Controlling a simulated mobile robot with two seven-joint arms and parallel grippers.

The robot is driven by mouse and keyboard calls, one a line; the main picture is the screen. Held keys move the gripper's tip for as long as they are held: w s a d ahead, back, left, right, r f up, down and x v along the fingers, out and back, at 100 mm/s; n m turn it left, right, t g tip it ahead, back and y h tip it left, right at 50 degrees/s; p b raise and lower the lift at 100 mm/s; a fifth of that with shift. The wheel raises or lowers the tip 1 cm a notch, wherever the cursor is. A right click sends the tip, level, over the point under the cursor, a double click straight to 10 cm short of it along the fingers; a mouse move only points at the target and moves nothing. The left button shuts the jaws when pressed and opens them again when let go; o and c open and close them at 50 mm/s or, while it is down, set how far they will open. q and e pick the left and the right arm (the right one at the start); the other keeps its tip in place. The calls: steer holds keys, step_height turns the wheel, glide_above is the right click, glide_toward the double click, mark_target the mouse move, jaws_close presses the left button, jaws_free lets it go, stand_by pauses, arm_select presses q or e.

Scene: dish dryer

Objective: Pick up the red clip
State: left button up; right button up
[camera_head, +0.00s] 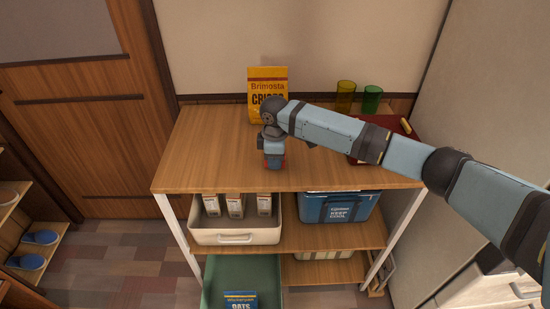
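My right arm reaches in from the right, and its gripper (274,162) points down at the wooden tabletop, near the front edge. A small patch of red shows at the fingertips, which may be the red clip (283,163). The gripper hides most of it, so its shape is not clear. I cannot tell whether the fingers are open or shut on it. My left gripper is not in view.
A yellow crisps packet (268,78) stands behind the gripper on the tabletop (210,150). An amber glass (345,96), a green glass (371,99) and a dark red tray (405,135) are at the right. The tabletop's left part is clear.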

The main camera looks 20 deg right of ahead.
steer(key=shift+c, duration=0.6)
steer(key=shift+r, duration=0.1)
